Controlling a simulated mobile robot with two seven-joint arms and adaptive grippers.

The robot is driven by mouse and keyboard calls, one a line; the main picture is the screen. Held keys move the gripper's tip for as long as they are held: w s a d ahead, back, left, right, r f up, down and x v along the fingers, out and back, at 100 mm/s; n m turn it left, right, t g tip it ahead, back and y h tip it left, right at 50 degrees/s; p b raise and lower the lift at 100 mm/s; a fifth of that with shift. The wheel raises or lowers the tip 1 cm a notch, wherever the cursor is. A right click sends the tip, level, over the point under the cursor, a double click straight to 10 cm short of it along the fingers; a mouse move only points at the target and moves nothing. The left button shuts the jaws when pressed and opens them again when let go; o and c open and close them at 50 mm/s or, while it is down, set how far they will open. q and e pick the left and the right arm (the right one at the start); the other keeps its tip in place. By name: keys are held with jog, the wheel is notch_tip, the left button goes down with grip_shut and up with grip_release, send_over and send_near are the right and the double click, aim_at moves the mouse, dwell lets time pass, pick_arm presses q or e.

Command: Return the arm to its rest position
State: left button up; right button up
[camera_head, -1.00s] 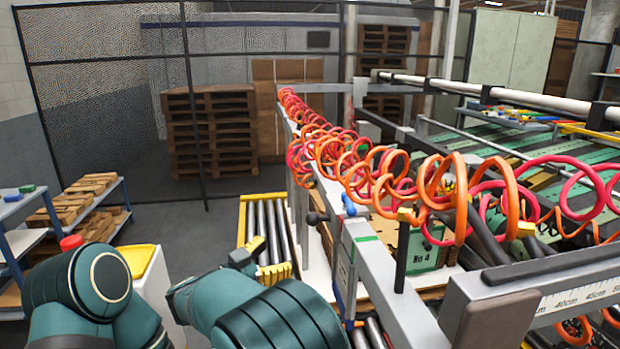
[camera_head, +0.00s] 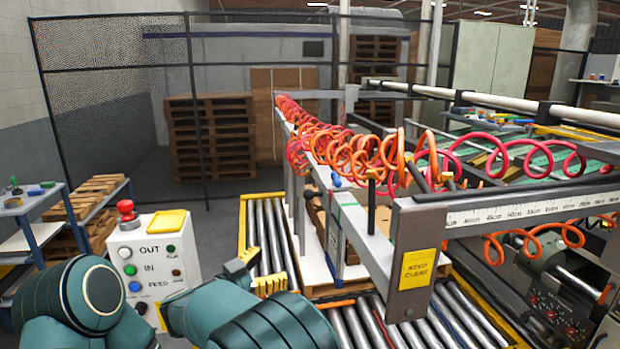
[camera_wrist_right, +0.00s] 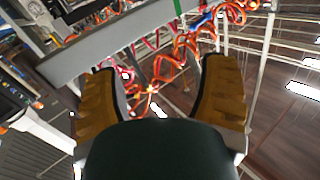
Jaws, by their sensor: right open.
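My right gripper (camera_head: 260,270) has yellow ribbed fingers. In the head view it is low and left of centre, in front of the yellow-edged roller conveyor. In the right wrist view the two yellow fingers (camera_wrist_right: 163,100) stand wide apart with nothing held between them. The teal links of my arm fill the lower left of the head view, bent and close to the camera. My left gripper is not in view.
A white control box (camera_head: 151,265) with a red button stands left of the gripper. A roller conveyor (camera_head: 265,225) runs behind it. A grey machine frame (camera_head: 375,255) with red and orange coiled hoses (camera_head: 350,150) stands to the right. A blue shelf (camera_head: 45,210) is far left.

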jog(key=w+d+f+n+t+y, duration=0.1)
jog(key=w+d+f+n+y, duration=0.4)
jog(key=d+f, duration=0.5)
jog(key=s+d+f+n+g+y+b, duration=0.1)
jog(key=s+d+f+g+y, duration=0.2)
jog(key=f, duration=0.6)
jog(key=s+d+f+n+y+b, duration=0.1)
jog(key=s+d+f+y, duration=0.25)
jog(key=f, duration=0.55)
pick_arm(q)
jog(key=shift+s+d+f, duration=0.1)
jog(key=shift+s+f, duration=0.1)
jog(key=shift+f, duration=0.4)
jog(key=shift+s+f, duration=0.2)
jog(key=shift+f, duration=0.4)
pick_arm(e)
jog(key=s+d+f+n+g+y, duration=0.1)
jog(key=s+f+g, duration=0.3)
jog(key=s, duration=0.8)
jog(key=s+d+f+n+g+y, duration=0.1)
jog(key=s+f+g+y, duration=0.3)
jog(key=s, duration=0.9)
jog(key=shift+s+d+f+g, duration=0.15)
jog(key=shift+d+f+g, duration=0.15)
jog(key=shift+f+g, duration=0.15)
